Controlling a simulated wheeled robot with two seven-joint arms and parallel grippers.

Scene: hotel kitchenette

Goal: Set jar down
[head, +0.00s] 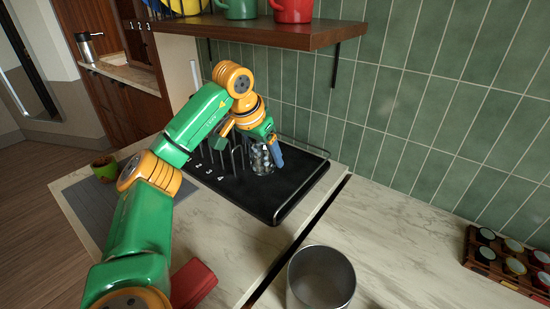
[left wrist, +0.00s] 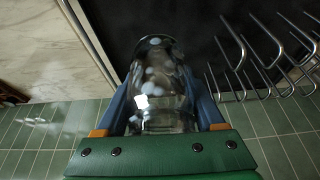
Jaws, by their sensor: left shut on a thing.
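A clear glass jar (head: 262,160) is at the black drying rack tray (head: 250,203) on the counter. My left gripper (head: 272,150) is shut on the jar from above and behind. In the left wrist view the jar (left wrist: 158,90) lies between the two blue fingers (left wrist: 160,105), with the dark tray beyond it. I cannot tell whether the jar's base touches the tray. The gripper hides part of the jar in the head view. My right gripper is not in view.
Metal prongs (head: 222,158) stand on the tray left of the jar; they also show in the left wrist view (left wrist: 265,60). A wooden shelf (head: 250,32) with mugs overhangs behind. A metal pot (head: 320,280) stands in front, and a capsule rack (head: 508,262) stands at right. Marble counter between them is clear.

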